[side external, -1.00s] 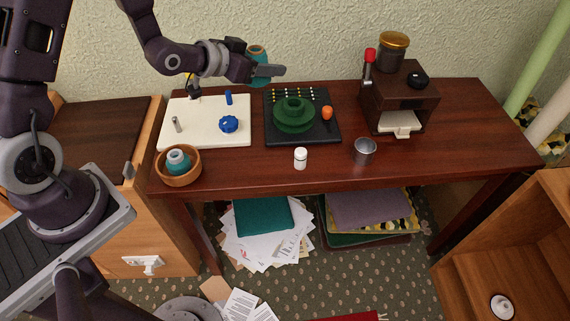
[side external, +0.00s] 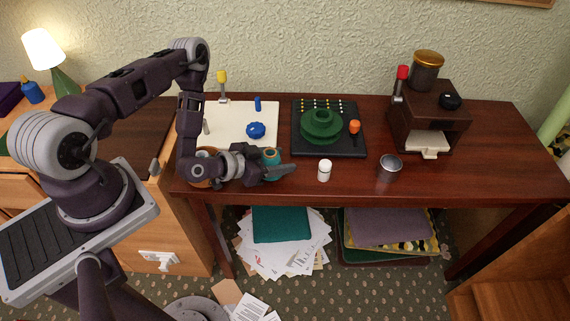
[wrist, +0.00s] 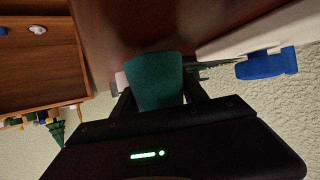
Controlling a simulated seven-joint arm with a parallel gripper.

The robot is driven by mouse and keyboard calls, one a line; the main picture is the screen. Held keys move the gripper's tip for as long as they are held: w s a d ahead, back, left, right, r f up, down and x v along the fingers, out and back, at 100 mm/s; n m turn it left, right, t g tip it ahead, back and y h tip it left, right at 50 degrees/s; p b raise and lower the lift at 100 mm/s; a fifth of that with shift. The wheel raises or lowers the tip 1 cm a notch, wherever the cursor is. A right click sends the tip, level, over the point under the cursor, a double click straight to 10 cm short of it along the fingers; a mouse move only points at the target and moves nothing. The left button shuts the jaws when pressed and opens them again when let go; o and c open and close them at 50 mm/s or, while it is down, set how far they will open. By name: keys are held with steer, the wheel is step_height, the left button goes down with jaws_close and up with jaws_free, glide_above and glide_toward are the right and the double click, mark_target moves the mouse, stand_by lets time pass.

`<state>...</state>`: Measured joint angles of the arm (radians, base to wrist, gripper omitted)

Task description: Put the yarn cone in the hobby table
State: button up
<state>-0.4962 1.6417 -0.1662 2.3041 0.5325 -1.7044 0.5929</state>
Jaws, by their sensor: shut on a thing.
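The yarn cone (side external: 271,156) is teal with an orange-brown top. My gripper (side external: 274,171) is shut on it, over the front left of the dark red hobby table (side external: 455,178). In the wrist view the teal cone (wrist: 155,82) sits between the two fingers, with the tabletop (wrist: 150,30) beyond it. I cannot tell whether its base touches the tabletop. A brown wooden bowl (side external: 203,155) is mostly hidden behind my gripper; its contents are hidden.
A black tray (side external: 350,143) holds a green round piece (side external: 321,125). A white bottle (side external: 325,171), metal cup (side external: 390,168) and brown machine (side external: 430,115) stand to the right. The tabletop's right end is clear.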

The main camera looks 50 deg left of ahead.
steer(key=shift+f, duration=0.6)
steer(key=shift+f, duration=0.1)
steer(key=o, duration=1.4)
steer(key=shift+o, duration=0.2)
steer(key=v, duration=0.7)
steer(key=shift+s+r, duration=0.2)
steer(key=shift+s, duration=0.05)
